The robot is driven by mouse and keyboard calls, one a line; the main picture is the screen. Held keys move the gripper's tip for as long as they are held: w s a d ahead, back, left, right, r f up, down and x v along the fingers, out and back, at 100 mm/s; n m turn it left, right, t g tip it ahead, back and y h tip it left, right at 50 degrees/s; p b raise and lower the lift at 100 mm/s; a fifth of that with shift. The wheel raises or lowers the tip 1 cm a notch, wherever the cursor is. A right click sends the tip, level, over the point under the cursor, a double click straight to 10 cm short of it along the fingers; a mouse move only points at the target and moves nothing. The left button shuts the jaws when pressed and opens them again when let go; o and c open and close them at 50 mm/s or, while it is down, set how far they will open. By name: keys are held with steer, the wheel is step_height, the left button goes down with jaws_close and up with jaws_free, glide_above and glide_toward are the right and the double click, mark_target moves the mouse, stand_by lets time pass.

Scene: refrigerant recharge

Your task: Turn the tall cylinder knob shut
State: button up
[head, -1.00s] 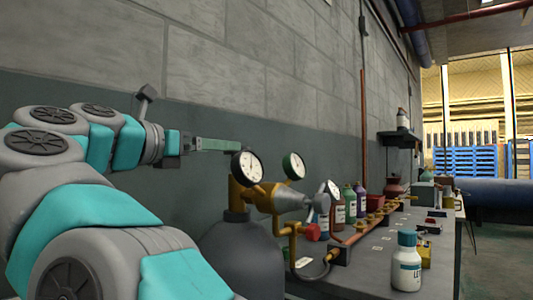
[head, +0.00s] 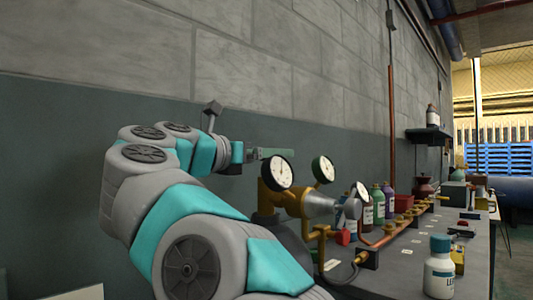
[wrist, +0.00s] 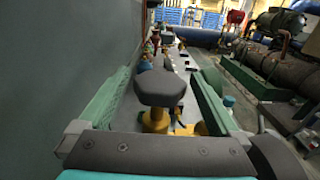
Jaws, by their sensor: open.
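In the wrist view, a dark grey lobed knob (wrist: 160,88) sits on a brass valve stem (wrist: 155,120). My gripper (wrist: 160,75) is open, with one green finger on each side of the knob and a visible gap on both sides. No contact with the knob shows. In the head view, my gripper (head: 278,153) is just above and behind the left white gauge. The dark grey tall cylinder (head: 292,238) stands below the gauges, largely hidden by my arm. The knob itself cannot be made out in the head view.
Two gauges, a left one (head: 280,172) and a green-rimmed one (head: 323,169), and a silver cone-shaped regulator (head: 322,204) crowd the valve. The grey wall (head: 80,130) runs close behind my arm. A bench (head: 405,262) with bottles and copper piping extends to the right.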

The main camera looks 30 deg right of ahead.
steer(key=c, duration=1.4)
steer(key=shift+m+g+b, duration=0.4)
steer(key=shift+g+b, duration=0.1)
steer(key=shift+g, duration=0.2)
steer(key=shift+w+r+m+g+h, duration=0.1)
steer(key=shift+m+g+h, duration=0.55)
steer(key=shift+g, duration=0.65)
steer(key=shift+s+r+m+g+p, duration=0.1)
steer(key=shift+m+g+p, duration=0.2)
steer(key=shift+m+g, duration=0.3)
steer(key=shift+s+r+m+g+p, duration=0.1)
steer(key=shift+m+g+p, duration=0.15)
steer(key=shift+m+g, duration=0.3)
steer(key=shift+f+g+p, duration=0.25)
steer(key=shift+g+p, duration=0.1)
steer(key=shift+g, duration=0.2)
steer(key=shift+f, duration=0.1)
